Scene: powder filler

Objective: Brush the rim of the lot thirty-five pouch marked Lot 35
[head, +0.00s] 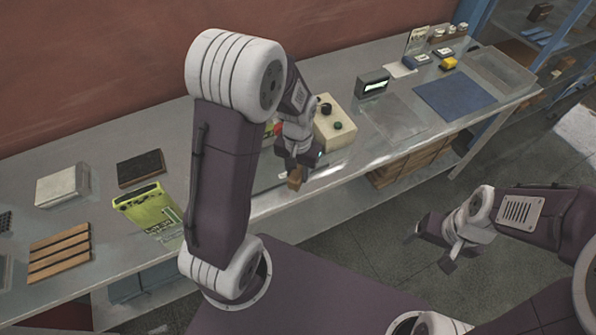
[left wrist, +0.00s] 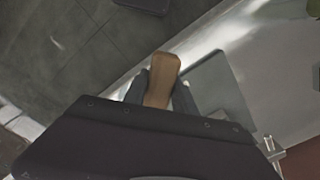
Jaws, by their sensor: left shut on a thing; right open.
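The yellow-green pouch (head: 146,206) stands on the bench left of my left arm, with dark lettering on its front that is too small to read surely. My left gripper (head: 299,168) is shut on a brown wooden piece, seemingly a brush handle (head: 295,180), over the bench's front edge, well right of the pouch. In the left wrist view, the wooden handle (left wrist: 162,80) sits between the fingers; no bristles can be made out. My right gripper (head: 434,248) is open and empty above the floor, right of the bench.
A slatted wooden rack (head: 60,252), a dark pad (head: 140,168) and a pale block (head: 62,186) lie near the pouch. A cream control box (head: 334,128) with buttons stands behind my left gripper. A small display (head: 373,86) and blue mat (head: 455,101) lie further right.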

